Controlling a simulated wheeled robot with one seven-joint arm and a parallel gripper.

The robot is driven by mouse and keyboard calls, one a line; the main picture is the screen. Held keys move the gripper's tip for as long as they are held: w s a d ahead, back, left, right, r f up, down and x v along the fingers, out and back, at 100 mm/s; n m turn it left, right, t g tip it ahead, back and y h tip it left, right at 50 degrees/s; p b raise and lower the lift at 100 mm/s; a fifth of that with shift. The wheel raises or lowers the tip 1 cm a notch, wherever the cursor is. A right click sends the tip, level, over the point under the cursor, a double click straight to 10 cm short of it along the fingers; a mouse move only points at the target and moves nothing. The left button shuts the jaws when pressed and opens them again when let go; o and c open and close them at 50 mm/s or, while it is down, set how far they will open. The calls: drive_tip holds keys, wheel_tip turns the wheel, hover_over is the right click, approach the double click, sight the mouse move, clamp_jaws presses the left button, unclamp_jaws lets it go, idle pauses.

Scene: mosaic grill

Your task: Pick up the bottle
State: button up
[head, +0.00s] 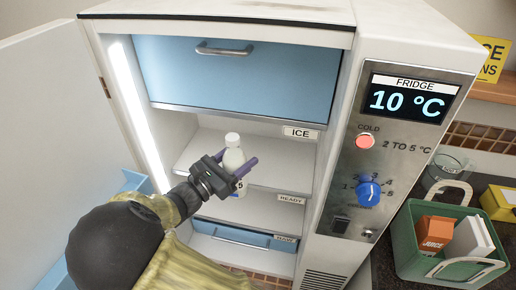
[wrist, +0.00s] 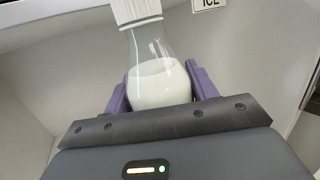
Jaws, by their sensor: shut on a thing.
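The bottle (head: 234,158) is clear with a white cap and white liquid inside. In the head view it is upright at the middle shelf level of the open fridge. It also shows in the wrist view (wrist: 160,80), between the two purple fingers. My gripper (head: 240,172) is shut on the bottle's body. The bottle's lower part is hidden by my gripper in the wrist view. I cannot tell whether its base touches the shelf.
The fridge door (head: 45,120) stands open on the left. A blue drawer (head: 235,75) is above the shelf labelled ICE, and another blue drawer (head: 240,237) is below. The control panel (head: 395,160) is on the right. A green basket (head: 415,262) with cartons stands at lower right.

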drive_tip(key=shift+r+v, duration=0.2)
drive_tip(key=shift+v, duration=1.25)
